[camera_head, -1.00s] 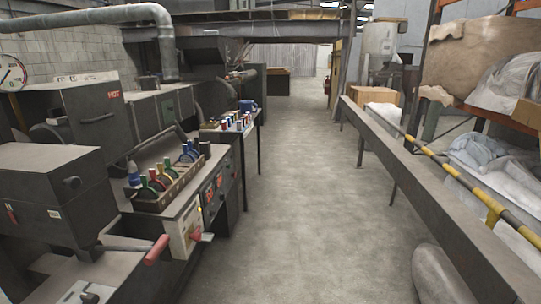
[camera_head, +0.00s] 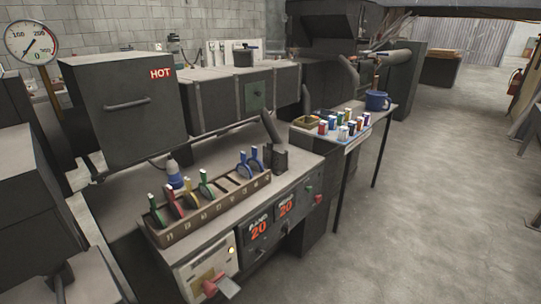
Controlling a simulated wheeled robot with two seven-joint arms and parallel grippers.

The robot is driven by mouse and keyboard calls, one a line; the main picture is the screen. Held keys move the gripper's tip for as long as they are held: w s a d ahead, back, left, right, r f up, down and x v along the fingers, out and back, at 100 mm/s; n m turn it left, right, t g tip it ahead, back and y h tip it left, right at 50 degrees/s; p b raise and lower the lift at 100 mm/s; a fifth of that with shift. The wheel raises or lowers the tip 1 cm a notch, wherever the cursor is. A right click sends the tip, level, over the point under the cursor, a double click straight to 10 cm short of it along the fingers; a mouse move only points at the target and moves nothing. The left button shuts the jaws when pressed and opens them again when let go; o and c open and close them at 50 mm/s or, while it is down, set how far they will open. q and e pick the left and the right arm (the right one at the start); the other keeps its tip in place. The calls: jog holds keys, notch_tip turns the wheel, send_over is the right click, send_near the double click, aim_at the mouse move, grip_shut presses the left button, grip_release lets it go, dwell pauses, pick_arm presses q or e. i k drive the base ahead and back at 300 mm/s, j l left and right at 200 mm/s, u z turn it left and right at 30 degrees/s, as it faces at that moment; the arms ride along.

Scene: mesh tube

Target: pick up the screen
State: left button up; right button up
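No object is clearly marked as the screen. A long open rack (camera_head: 212,213) on the near bench holds several upright pieces with coloured tops, which may be screens, though their mesh cannot be made out. They include a green piece (camera_head: 155,210), a red piece (camera_head: 173,203), a yellow piece (camera_head: 189,196), and two blue pieces, the nearer one (camera_head: 243,165) at the rack's right end. Some slots between the colours look empty. Neither of my grippers is in view.
A bench panel (camera_head: 286,207) carries number displays. A bottle (camera_head: 174,176) stands behind the rack. A dark box (camera_head: 123,117) marked HOT stands behind. The concrete floor (camera_head: 440,180) at right is open.

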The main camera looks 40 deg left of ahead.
aim_at(252, 162)
jog(key=i+l+u, duration=0.1)
jog(key=i+u, duration=0.3)
jog(key=i+l+u, duration=0.15)
jog(key=i+u, duration=0.2)
jog(key=i+l+u, duration=0.6)
jog(key=u, duration=0.2)
